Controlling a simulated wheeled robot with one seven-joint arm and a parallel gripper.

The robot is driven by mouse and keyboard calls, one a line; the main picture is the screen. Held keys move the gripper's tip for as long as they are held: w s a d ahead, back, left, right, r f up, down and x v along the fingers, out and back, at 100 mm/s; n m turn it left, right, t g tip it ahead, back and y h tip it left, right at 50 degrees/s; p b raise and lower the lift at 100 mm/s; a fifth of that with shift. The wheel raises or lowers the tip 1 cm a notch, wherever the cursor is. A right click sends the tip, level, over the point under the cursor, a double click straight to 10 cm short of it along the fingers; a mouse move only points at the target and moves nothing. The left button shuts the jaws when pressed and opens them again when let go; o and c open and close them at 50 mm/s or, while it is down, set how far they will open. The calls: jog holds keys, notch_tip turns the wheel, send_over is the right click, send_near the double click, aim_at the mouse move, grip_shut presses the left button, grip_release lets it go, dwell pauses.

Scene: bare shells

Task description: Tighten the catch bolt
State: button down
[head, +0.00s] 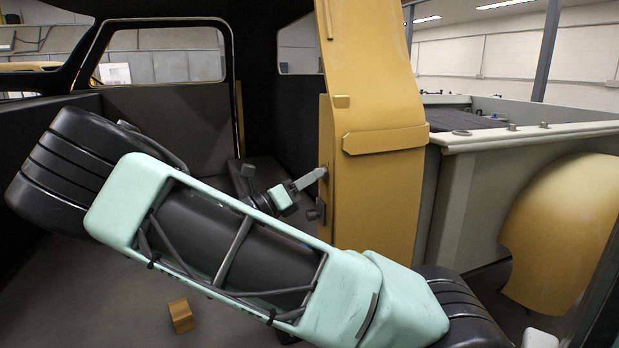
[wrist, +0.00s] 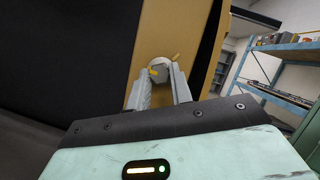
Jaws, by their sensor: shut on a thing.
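The catch bolt (wrist: 159,70) shows in the wrist view as a round grey head on the yellow door pillar (wrist: 150,35). Small yellow marks show at it, one on the left and one at upper right. My gripper (wrist: 162,76) is shut on the bolt, with one grey finger on each side. In the head view my gripper (head: 318,175) reaches the inner left edge of the yellow pillar (head: 375,190). The bolt is too small and covered to make out there. How far the bolt is seated cannot be told.
In the head view, a small dark fitting (head: 315,212) sits on the pillar just below my gripper. A small orange block (head: 181,316) lies on the cab floor. A yellow curved panel (head: 560,230) stands at right. Blue shelving (wrist: 285,60) is beyond the pillar.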

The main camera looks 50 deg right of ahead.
jog(key=m+g+y+p, duration=0.1)
jog(key=m+g+y, duration=0.1)
jog(key=m, duration=0.8)
jog(key=m+g+y+p, duration=0.1)
jog(key=m+y, duration=0.3)
jog(key=m, duration=0.6)
jog(key=w+m+g+y+p, duration=0.1)
jog(key=m+g+y+p, duration=0.1)
jog(key=m, duration=0.8)
jog(key=shift+d+r+m+g+y, duration=0.2)
jog(key=shift+g+y, duration=0.2)
jog(key=shift+y, duration=0.15)
jog(key=shift+d+r+m+g+y, duration=0.1)
jog(key=shift+r+m+g+y, duration=0.1)
jog(key=shift+g+y, duration=0.3)
jog(key=c, duration=1.3)
grip_release()
jog(key=shift+o, duration=0.2)
jog(key=b+v, duration=0.2)
jog(key=v, duration=1.5)
jog(key=shift+w+a+r, duration=0.2)
jog(key=shift+s+d, duration=0.1)
